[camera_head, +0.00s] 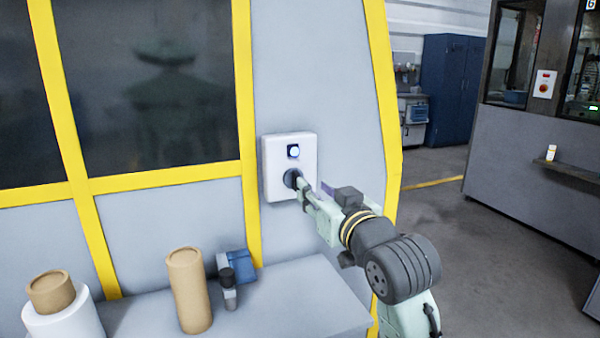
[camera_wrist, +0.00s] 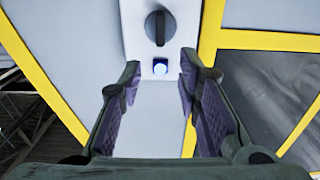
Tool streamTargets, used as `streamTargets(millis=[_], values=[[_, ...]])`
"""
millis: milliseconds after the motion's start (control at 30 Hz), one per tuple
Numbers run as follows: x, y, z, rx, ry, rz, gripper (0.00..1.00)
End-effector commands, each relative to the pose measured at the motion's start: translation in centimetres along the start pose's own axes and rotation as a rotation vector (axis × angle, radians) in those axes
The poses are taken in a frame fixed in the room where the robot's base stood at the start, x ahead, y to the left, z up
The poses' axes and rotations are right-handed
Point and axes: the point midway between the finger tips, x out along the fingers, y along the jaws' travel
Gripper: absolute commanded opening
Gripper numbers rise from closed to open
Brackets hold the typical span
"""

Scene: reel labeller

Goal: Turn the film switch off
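The film switch is a dark round knob (camera_head: 291,178) on a white box (camera_head: 274,150) on the grey machine wall. A lit blue-white lamp (camera_head: 293,151) sits above it. My gripper (camera_head: 303,187) is in front of the box, and its tips overlap the knob's right edge in the head view. In the wrist view the picture is inverted: the knob (camera_wrist: 159,27) is at the top, its raised grip upright, with the lit lamp (camera_wrist: 160,68) below. My gripper (camera_wrist: 159,78) is open and empty, one finger on each side. I see no contact with the knob.
A grey ledge (camera_head: 285,292) below holds a brown cardboard tube (camera_head: 189,290), a white roll (camera_head: 65,325) with a brown core, and a blue device (camera_head: 235,266). Yellow frame strips (camera_head: 244,130) border the panel. Floor is open to the right.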

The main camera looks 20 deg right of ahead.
Motion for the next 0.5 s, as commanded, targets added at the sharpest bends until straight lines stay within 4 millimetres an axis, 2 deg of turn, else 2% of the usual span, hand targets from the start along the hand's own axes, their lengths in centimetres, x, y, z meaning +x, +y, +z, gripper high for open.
streamTargets(millis=[100, 300, 500], values=[[2.5, -0.1, -0.2, 0.002, -0.003, -0.003, 0.31], [6.1, -0.1, -0.2, 0.001, -0.002, -0.002, 0.31], [8.1, -0.1, -0.1, 0.0, 0.001, -0.001, 0.31]])
